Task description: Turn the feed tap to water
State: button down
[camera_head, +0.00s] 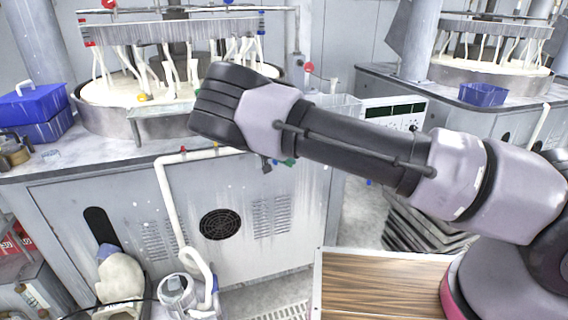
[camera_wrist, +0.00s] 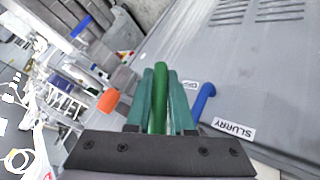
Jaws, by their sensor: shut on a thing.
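My gripper (camera_wrist: 161,78) is shut on a green bar-shaped handle (camera_wrist: 160,98), which stands between its two teal fingers in the wrist view. I take this to be the feed tap's handle; the tap's body is hidden. A blue lever (camera_wrist: 204,100) stands just right of the fingers, close to a label reading SLURRY (camera_wrist: 234,129). A second small label (camera_wrist: 190,85) is partly covered by the fingers. In the head view my gripper (camera_head: 280,162) shows only as a small dark and green bit below my wrist, at the cabinet front (camera_head: 140,212).
A white pipe (camera_head: 168,205) runs along and down the cabinet front, left of my gripper. The polishing platen (camera_head: 95,122) and a blue box (camera_head: 38,103) are on top. A wood-topped surface (camera_head: 375,285) lies below my arm.

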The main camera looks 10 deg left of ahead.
jog(key=t+h, duration=0.1)
jog(key=d+n+t+h, duration=0.1)
jog(key=h, duration=0.1)
jog(key=r+t+h, duration=0.1)
jog(key=shift+w+d+r+h, duration=0.1)
jog(key=shift+w+d+h, duration=0.15)
jog(key=shift+w+h, duration=0.15)
jog(key=shift+w+d+r+n+t+h, duration=0.15)
jog(key=shift+r+n+t+h, duration=0.15)
jog(key=shift+t+h, duration=0.25)
jog(key=shift+s+d+r+n+t+h, duration=0.15)
jog(key=shift+r+n+t+h, duration=0.15)
jog(key=shift+t+h, duration=0.2)
jog(key=shift+w+d+r+n+t+h, duration=0.1)
jog(key=shift+r+n+t+h, duration=0.45)
jog(key=shift+t+h, duration=0.45)
jog(key=shift+r, duration=0.1)
jog(key=c, duration=0.8)
grip_release()
jog(key=shift+d, duration=0.1)
